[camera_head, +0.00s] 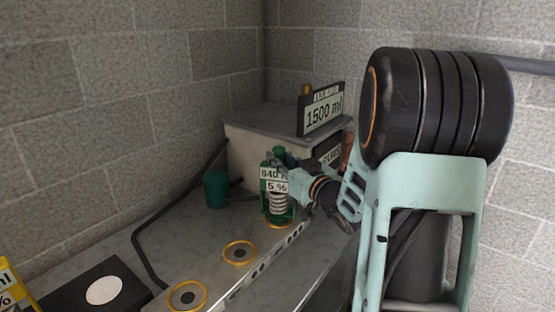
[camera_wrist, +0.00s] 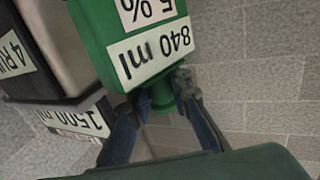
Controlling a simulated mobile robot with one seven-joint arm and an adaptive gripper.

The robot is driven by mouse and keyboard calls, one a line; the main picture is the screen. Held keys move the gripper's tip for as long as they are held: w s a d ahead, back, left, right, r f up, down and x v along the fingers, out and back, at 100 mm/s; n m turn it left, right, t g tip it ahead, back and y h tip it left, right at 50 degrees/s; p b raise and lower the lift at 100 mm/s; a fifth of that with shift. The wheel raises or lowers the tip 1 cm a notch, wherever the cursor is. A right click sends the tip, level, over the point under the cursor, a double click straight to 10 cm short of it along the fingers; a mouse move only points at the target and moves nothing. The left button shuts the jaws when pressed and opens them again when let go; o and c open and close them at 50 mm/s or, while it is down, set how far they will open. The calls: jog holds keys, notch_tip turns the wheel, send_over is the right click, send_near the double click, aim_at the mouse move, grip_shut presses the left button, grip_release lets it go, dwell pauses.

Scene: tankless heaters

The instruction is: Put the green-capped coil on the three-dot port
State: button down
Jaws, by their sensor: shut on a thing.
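The green-capped coil (camera_head: 277,203) is a pale spring in a green frame, with labels reading 840 and 5 % on its cap. It stands about upright at the far gold-ringed port (camera_head: 279,224). I cannot tell whether it is seated or just above it. In the wrist view the green cap (camera_wrist: 105,38) shows its labels upside down. My gripper (camera_head: 273,156) is shut on the cap's narrow green neck, between both fingers in the wrist view (camera_wrist: 160,92). Dark dots mark the block's front face (camera_head: 265,268); the far group seems to be three, but is small.
Two empty gold-ringed ports, middle (camera_head: 239,253) and near (camera_head: 187,296), lie in line towards me. A grey box (camera_head: 258,143) with a 1500 ml sign (camera_head: 322,113) stands behind. A green cup (camera_head: 215,189) and a black cable (camera_head: 143,246) are left. A black pad (camera_head: 70,292) lies front left.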

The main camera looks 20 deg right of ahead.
jog(key=c, duration=1.8)
grip_release()
jog(key=shift+f, duration=0.15)
jog(key=shift+o, duration=0.2)
jog(key=shift+r, duration=0.25)
jog(key=s+d, duration=0.2)
jog(key=s, duration=0.9)
jog(key=shift+s, duration=0.4)
jog(key=shift+d+f, duration=0.1)
jog(key=shift+d, duration=0.05)
